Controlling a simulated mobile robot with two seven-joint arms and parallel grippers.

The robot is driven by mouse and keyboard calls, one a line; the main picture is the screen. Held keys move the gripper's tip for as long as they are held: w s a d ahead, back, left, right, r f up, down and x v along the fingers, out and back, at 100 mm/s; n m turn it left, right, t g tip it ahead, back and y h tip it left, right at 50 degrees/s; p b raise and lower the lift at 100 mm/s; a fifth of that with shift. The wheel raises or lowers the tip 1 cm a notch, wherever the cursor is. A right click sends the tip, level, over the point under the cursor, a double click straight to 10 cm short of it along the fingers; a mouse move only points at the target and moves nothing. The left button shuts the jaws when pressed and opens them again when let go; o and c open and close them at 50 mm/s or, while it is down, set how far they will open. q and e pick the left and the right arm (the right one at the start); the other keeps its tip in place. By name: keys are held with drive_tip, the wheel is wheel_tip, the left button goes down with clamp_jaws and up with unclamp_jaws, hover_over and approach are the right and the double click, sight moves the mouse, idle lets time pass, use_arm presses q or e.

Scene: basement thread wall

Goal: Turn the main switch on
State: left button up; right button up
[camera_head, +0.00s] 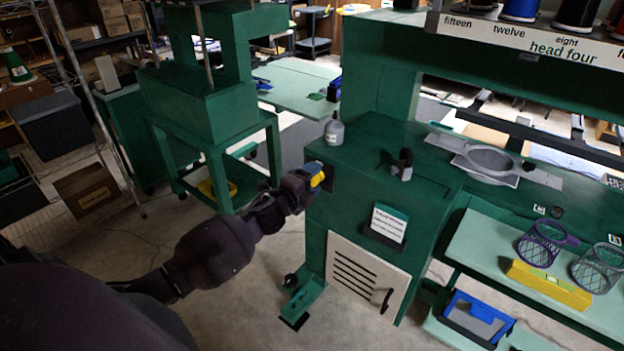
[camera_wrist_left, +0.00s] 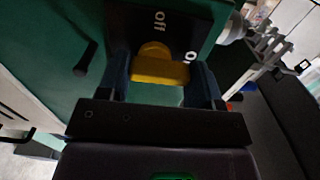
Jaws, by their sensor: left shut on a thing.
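The main switch is a yellow knob (camera_wrist_left: 160,68) on a black plate (camera_wrist_left: 185,25) marked "off" at the top and "on" at the right in the left wrist view. The knob's bar lies nearly crosswise in that view; which label it points to I cannot tell. My left gripper (camera_wrist_left: 160,85) is shut on the knob, with a finger at each end of the bar. In the head view, my left gripper (camera_head: 312,180) is at the upper left corner of the green cabinet (camera_head: 345,215), and a bit of yellow shows there. My right gripper is not in view.
A grey bottle (camera_head: 334,131) stands on the cabinet top near the switch. A black handle (camera_head: 402,164) sticks up farther right. A card (camera_head: 389,223) and a white vented door (camera_head: 362,278) are on the cabinet front. Floor at the lower left is partly open.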

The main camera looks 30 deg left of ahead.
use_arm(q)
drive_tip(key=o, duration=0.9)
drive_tip(key=s, duration=1)
drive_tip(key=shift+s+a, duration=0.4)
drive_tip(key=s+d+f+n+g, duration=0.2)
drive_tip(key=s+d+f+n, duration=0.1)
drive_tip(key=s+f+n, duration=0.3)
drive_tip(key=s+d+f+n+g+y, duration=0.1)
drive_tip(key=s+d+f+n+g, duration=0.1)
drive_tip(key=s+d+f+n, duration=0.2)
drive_tip(key=s+d+f+n+g, duration=0.2)
drive_tip(key=s+d+f+n, duration=0.1)
drive_tip(key=s+f+n, duration=0.4)
drive_tip(key=shift+s+d+f+n, duration=0.15)
drive_tip(key=shift+s+f+n, duration=0.1)
drive_tip(key=shift+s, duration=0.3)
drive_tip(key=shift+s+d+f+n, duration=0.15)
drive_tip(key=shift+s+n, duration=0.1)
drive_tip(key=shift+s, duration=0.25)
